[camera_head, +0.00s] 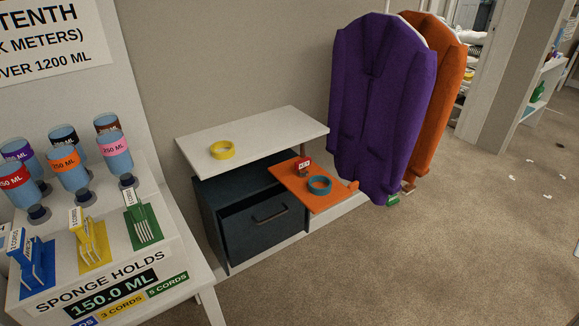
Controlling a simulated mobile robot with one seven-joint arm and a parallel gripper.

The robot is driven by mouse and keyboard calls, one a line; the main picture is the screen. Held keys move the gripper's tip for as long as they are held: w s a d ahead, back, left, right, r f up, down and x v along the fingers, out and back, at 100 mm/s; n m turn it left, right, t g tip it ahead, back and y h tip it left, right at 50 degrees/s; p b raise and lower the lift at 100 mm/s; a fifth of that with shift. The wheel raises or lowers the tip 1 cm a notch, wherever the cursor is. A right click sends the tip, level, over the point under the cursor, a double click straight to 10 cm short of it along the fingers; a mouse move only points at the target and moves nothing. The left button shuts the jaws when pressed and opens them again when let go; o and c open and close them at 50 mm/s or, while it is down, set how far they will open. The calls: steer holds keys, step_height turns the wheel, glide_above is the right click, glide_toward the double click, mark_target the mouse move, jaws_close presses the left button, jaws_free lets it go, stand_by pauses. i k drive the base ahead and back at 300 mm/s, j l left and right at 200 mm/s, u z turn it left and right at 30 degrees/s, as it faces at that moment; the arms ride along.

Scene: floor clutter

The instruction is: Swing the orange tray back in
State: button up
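The orange tray (316,197) sticks out at an angle from under the white top (272,127) of the dark cabinet (234,222), on its right side. A teal ring (319,184) lies on the tray. A small red tag with white lettering (305,163) stands near the tray's back edge. A small orange tab (353,186) shows at the tray's right corner, close to the purple vest. My gripper is not in view.
A yellow ring (222,150) lies on the white top. Purple (381,100) and orange (440,95) vests hang just right of the tray. A white stand (165,265) with bottles and forks stands at left. Carpet (430,270) in front and right is mostly clear.

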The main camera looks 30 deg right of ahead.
mark_target(285, 172)
steer(key=i+l+u, duration=0.1)
steer(key=l+u, duration=0.15)
steer(key=l, duration=0.2)
steer(key=l+u, duration=0.3)
steer(key=l, duration=0.15)
steer(key=l+u, duration=0.2)
steer(key=l, duration=2.75)
steer(key=k, duration=0.5)
steer(key=k+l, duration=0.2)
steer(key=k+l+u, duration=0.15)
steer(key=k, duration=0.25)
